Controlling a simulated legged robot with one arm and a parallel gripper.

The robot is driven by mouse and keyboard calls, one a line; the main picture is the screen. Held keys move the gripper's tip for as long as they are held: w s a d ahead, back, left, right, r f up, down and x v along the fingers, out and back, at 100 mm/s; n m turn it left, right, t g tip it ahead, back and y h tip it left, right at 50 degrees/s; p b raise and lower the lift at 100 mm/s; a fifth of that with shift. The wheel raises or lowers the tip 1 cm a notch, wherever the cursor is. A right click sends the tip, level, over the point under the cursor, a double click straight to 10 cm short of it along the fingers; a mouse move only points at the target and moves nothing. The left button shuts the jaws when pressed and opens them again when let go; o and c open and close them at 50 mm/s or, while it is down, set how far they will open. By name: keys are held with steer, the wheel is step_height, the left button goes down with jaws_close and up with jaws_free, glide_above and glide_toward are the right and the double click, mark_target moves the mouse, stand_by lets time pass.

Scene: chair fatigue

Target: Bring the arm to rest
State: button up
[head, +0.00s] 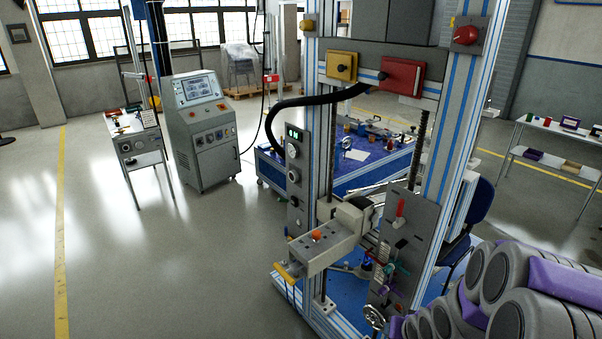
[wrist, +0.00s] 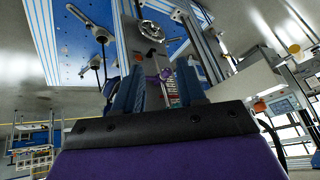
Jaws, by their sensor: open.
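My arm (head: 535,300) shows as grey and purple links bunched at the bottom right of the head view. My gripper (wrist: 160,85) shows in the wrist view, with its two dark blue fingers apart and nothing between them. Beyond the fingers, that view shows the frame and controls of the test machine, turned over. My gripper is not clearly seen in the head view. The gap between the fingers and the machine is hard to judge.
The chair test machine (head: 311,190) stands close in front, with a grey control panel (head: 403,240) near my arm. A blue chair (head: 480,205) is behind it. A control cabinet (head: 203,140) stands at the back left. The left floor is open.

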steer(key=s+a+r+n+g, duration=0.1)
steer(key=s+a+r+g, duration=0.1)
steer(key=s+r, duration=0.4)
steer(key=s+a+r+g, duration=0.3)
steer(key=s+a+r, duration=0.2)
steer(key=s, duration=0.9)
steer(key=s+a+r+n+g, duration=0.1)
steer(key=s+a+r+g, duration=0.2)
steer(key=s+r, duration=0.3)
steer(key=s+a, duration=0.1)
steer(key=s, duration=0.3)
steer(key=shift+s+r+n, duration=0.15)
steer(key=shift+r+n, duration=0.15)
steer(key=shift+r, duration=0.1)
